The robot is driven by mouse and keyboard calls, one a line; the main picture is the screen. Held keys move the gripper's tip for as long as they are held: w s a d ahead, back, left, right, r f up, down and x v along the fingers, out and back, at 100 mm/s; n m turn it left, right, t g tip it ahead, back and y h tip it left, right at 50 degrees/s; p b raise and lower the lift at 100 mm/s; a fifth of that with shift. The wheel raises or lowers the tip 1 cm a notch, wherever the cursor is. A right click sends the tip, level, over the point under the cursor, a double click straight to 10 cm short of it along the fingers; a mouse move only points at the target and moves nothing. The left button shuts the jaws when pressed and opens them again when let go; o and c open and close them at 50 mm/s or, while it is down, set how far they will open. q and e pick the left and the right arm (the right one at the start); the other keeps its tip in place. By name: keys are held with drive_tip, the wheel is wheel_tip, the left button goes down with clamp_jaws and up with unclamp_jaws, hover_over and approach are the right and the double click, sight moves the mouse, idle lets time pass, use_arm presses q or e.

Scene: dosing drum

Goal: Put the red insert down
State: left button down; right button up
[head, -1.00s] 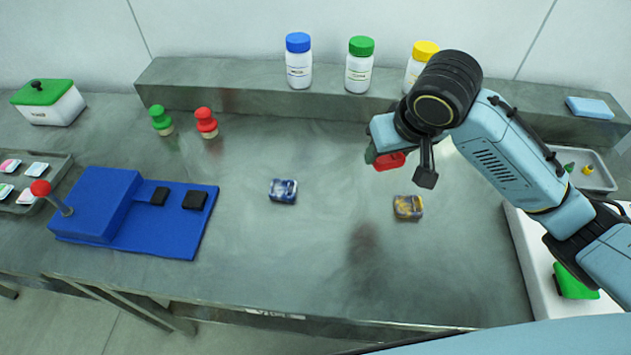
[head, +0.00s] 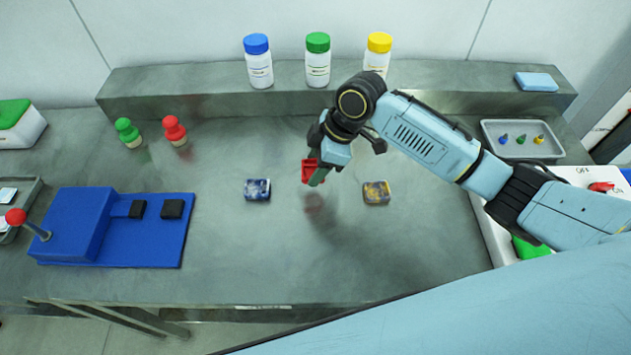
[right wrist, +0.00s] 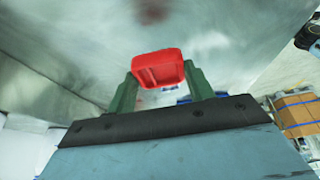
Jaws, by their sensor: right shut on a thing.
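The red insert (head: 308,170) is a small red block with a recess. My right gripper (head: 318,174) is shut on it and holds it above the table, between two small patterned tins. In the right wrist view the red insert (right wrist: 158,68) sits between the two green fingers of the right gripper (right wrist: 160,84). The grey table (head: 230,260) below is bare there, with a faint reddish reflection. My left gripper does not show.
A blue-patterned tin (head: 257,190) lies left of the insert and a yellow-patterned tin (head: 377,192) right of it. A blue device with a red-knobbed lever (head: 75,225) stands at left. Bottles (head: 318,62) stand on the rear ledge. A grey tray (head: 545,150) is at right.

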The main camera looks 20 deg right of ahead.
sight(317, 190)
drive_tip(key=shift+f, duration=3)
drive_tip(key=shift+f, duration=0.1)
drive_tip(key=o, duration=1)
drive_tip(key=shift+c, duration=0.2)
drive_tip(key=shift+r, duration=0.2)
drive_tip(key=v, duration=1.1)
drive_tip(key=shift+d+r+p, duration=0.25)
drive_tip(key=shift+r+p, duration=0.1)
drive_tip(key=shift+p, duration=0.05)
drive_tip(key=shift+s, duration=0.15)
